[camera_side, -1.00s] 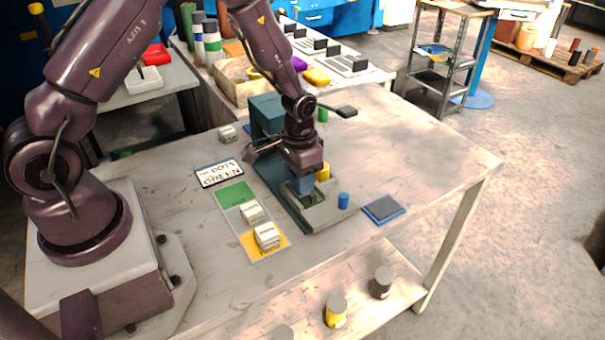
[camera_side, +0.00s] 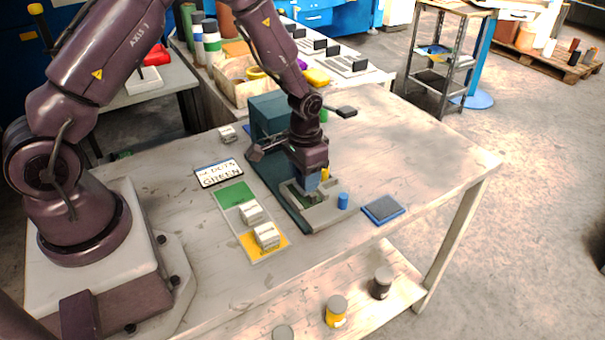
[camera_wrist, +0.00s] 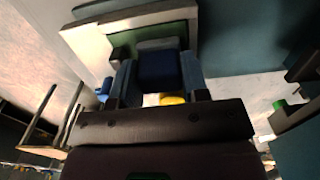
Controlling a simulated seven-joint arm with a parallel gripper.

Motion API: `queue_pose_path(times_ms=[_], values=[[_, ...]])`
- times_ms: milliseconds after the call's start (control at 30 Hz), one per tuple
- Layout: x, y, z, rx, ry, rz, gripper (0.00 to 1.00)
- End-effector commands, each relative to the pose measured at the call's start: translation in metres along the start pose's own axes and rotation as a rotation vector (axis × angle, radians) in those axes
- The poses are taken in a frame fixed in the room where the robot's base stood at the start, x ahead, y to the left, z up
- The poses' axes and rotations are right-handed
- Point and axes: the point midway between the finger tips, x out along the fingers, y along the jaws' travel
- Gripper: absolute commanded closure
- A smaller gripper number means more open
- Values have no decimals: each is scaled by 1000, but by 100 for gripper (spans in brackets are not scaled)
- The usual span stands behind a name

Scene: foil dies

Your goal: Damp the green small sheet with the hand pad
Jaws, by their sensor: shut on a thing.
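My gripper (camera_side: 310,178) is shut on a blue block-shaped hand pad (camera_wrist: 160,70); a finger shows on each side of it in the wrist view. In the side view the hand pad hangs low over the grey bed of the teal press (camera_side: 268,118). A green small sheet (camera_wrist: 122,40) lies on the bed, partly hidden by the pad and gripper. I cannot tell whether the pad touches the sheet.
A blue peg (camera_side: 343,200) and a yellow peg (camera_side: 325,174) stand close by the pad. A dark pad in a blue tray (camera_side: 382,209) lies to the right. A card (camera_side: 218,173) reads GREEN. A coloured strip (camera_side: 234,194) holds white blocks. The table's right side is clear.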

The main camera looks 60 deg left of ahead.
Motion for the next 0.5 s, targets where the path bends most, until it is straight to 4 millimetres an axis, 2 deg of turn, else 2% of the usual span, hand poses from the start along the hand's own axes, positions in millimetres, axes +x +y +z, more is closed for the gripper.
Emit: queue_pose_path(times_ms=[500], values=[[1, 0, 7, 0, -2, 1, 80]])
